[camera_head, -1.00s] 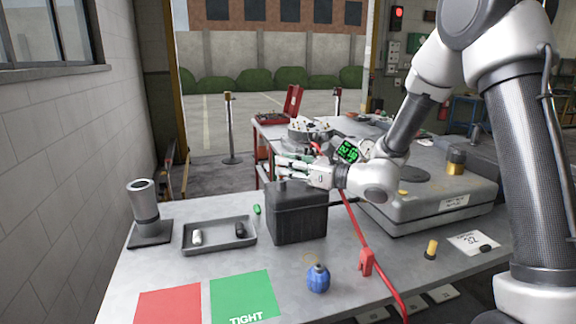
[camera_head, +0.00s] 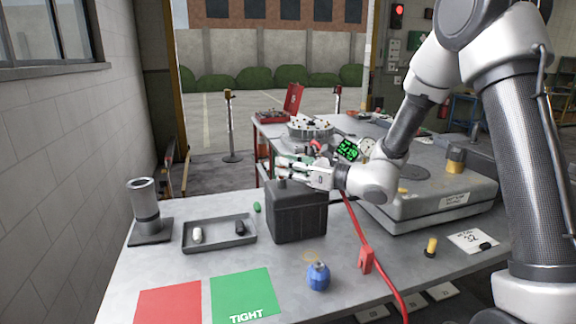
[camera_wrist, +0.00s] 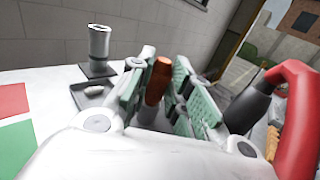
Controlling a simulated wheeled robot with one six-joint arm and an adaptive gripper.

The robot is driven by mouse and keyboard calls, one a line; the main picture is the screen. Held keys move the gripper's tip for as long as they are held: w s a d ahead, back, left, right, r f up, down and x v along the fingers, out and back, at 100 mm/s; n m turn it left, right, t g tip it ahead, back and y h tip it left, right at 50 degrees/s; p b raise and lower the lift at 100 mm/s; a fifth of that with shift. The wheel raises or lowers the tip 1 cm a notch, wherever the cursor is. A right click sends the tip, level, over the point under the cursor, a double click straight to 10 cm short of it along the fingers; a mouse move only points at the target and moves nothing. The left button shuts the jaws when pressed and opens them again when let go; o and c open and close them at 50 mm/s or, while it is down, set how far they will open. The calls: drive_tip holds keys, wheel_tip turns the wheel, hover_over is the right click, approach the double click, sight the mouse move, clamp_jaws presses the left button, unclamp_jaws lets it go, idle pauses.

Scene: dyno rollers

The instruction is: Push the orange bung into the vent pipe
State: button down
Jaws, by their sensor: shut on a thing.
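The orange bung (camera_wrist: 158,80) is a brownish-orange, upright rod shape between the green finger pads of my gripper (camera_wrist: 164,88) in the wrist view. My gripper (camera_head: 281,170) is shut on it, above the black box, with its fingers pointing left. The bung cannot be made out clearly in the head view. A grey upright cylinder on a dark square base, which looks like the vent pipe (camera_head: 145,200), stands at the left of the bench. It also shows in the wrist view (camera_wrist: 98,42), beyond the fingers and apart from the bung.
The black box (camera_head: 298,212) stands under my gripper. A grey tray (camera_head: 217,244) with a white and a dark piece lies between it and the pipe. A blue round object (camera_head: 318,277), a red cable (camera_head: 385,283) and red and green mats are in front.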

drive_tip(key=shift+f, duration=0.3)
drive_tip(key=c, duration=1.2)
unclamp_jaws()
drive_tip(key=shift+c, duration=0.2)
